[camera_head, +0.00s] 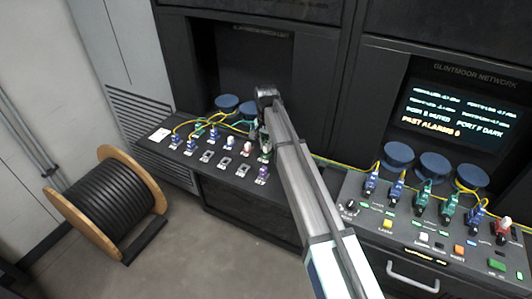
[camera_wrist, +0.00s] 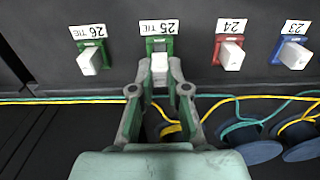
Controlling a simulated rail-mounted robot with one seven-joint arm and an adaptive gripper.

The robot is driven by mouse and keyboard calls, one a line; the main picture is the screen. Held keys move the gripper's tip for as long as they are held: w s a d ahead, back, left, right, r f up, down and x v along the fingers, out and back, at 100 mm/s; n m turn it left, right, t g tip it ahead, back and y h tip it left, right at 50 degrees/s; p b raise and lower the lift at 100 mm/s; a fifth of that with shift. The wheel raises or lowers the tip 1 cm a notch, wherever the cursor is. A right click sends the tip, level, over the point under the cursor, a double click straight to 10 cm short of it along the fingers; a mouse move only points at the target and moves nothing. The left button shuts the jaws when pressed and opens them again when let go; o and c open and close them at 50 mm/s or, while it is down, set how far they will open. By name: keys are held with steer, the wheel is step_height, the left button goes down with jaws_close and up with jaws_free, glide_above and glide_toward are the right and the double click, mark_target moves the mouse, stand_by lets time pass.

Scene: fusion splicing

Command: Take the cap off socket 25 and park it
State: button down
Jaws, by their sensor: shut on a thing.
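In the wrist view, socket 25 (camera_wrist: 156,43) is a green socket under an upside-down label reading 25 TIE. A white cap (camera_wrist: 160,67) sticks out of it. My gripper (camera_wrist: 160,72) has one finger on each side of this cap and is shut on it. The cap still appears to be at the socket; whether it is fully seated cannot be told. In the head view, my arm reaches over the left console (camera_head: 222,172), and its end hides part of the socket rows. No parking place can be made out for certain.
White caps also stand in green socket 26 (camera_wrist: 90,62), red socket 24 (camera_wrist: 230,58) and blue socket 23 (camera_wrist: 294,55). Yellow and green cables and dark blue round spools (camera_wrist: 255,152) lie close by. A right console (camera_head: 420,215) holds more plugs. A cable drum (camera_head: 108,200) stands on the floor.

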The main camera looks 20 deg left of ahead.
steer(key=shift+r+p, duration=0.75)
steer(key=shift+r, duration=0.95)
